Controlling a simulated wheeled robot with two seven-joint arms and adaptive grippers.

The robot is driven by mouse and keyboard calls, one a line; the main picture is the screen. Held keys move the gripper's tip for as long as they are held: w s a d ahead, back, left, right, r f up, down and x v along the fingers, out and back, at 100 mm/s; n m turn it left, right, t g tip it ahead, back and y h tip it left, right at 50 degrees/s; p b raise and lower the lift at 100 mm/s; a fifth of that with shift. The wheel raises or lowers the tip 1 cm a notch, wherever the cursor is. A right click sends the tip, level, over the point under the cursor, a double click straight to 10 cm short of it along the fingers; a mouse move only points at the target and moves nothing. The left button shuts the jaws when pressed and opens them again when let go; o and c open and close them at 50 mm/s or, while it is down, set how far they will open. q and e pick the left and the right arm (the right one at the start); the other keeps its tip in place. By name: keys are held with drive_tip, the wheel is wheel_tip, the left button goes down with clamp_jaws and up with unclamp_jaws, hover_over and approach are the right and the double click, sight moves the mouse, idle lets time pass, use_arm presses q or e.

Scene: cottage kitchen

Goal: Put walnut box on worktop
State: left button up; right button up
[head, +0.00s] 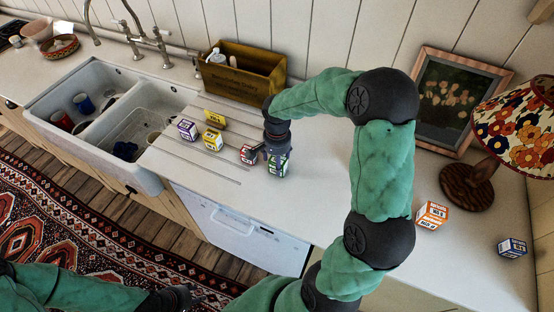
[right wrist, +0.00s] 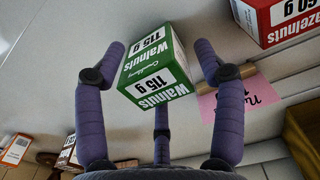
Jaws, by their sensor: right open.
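The walnut box (head: 279,168) is a small green and white carton marked Walnuts 115 g. It is at the grooved draining area's right end, on or just above the pale worktop (head: 330,185). My right gripper (head: 274,148) is over it from above. In the right wrist view the walnut box (right wrist: 155,72) is between spread purple fingers, and the jaws are open. Whether a finger touches it, I cannot tell. My left gripper (head: 180,297) is low at the bottom edge in the head view, away from the worktop. Its fingers are too dark to read.
A red hazelnut box (head: 249,154) stands close left of the walnut box. Yellow (head: 212,140) and purple (head: 187,129) boxes stand further left, by the sink (head: 118,115). An orange box (head: 432,214), a blue box (head: 512,247) and a lamp (head: 468,185) are at right.

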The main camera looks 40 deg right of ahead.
drive_tip(key=shift+r, duration=0.15)
drive_tip(key=shift+r, duration=0.35)
wheel_tip(320, 180, up, 11)
drive_tip(key=p, duration=0.2)
drive_tip(key=shift+r+p, duration=0.15)
drive_tip(key=shift+p, duration=0.15)
